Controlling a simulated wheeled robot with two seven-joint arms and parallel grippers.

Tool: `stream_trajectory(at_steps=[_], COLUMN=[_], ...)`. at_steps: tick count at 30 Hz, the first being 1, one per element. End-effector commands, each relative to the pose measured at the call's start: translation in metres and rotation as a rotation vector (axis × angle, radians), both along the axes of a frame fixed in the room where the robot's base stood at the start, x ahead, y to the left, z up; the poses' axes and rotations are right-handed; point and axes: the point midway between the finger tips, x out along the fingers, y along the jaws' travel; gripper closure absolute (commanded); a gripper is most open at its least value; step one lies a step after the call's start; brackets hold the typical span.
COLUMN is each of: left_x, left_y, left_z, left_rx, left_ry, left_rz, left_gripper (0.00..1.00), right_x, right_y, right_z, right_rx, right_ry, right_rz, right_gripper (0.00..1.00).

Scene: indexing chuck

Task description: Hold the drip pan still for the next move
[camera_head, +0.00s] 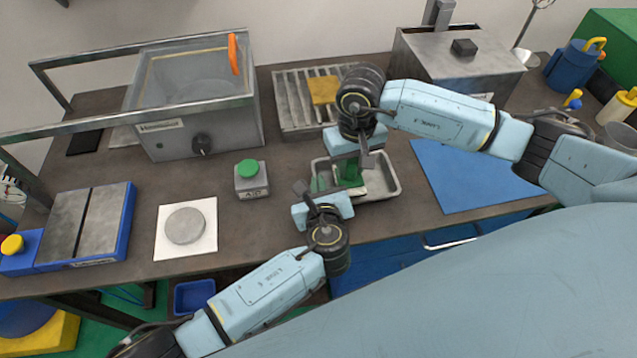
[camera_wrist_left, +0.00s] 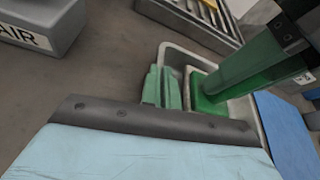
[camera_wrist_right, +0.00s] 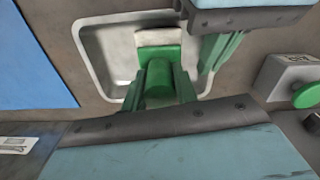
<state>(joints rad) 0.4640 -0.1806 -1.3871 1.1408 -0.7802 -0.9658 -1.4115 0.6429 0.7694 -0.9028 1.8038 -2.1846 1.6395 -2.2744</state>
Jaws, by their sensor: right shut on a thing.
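The drip pan (camera_head: 393,187) is a shallow pale grey tray near the table's front edge. My left gripper (camera_head: 318,183) is at its left end. Its green fingers (camera_wrist_left: 161,88) are close together at the pan's side wall in the left wrist view; whether they touch the wall is unclear. My right gripper (camera_head: 352,172) points down over the pan, shut on a green-handled tool (camera_wrist_right: 158,78) with a pale end piece (camera_wrist_right: 158,37). The tool's lower end is in the pan (camera_wrist_right: 93,50); whether it touches the floor is unclear.
A box with a green button (camera_head: 248,170) stands left of the pan. A slatted tray with a yellow block (camera_head: 323,90) lies behind it. A blue mat (camera_head: 470,175) is at right. A grey disc on a white plate (camera_head: 185,226) lies further left.

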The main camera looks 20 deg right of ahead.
Motion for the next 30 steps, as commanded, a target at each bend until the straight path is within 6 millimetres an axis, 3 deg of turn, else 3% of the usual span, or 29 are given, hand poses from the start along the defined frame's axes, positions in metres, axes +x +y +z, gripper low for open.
stream_trajectory(at_steps=[30], left_x=[-0.0002], left_y=[0.0005], left_z=[-0.0008], left_rx=[0.001], left_ry=[0.001], left_rz=[0.001], left_gripper=[1.0], right_x=[0.0002], right_y=[0.0], right_z=[-0.0092], right_rx=[0.0], right_ry=[0.0], right_rz=[0.0], right_gripper=[0.9])
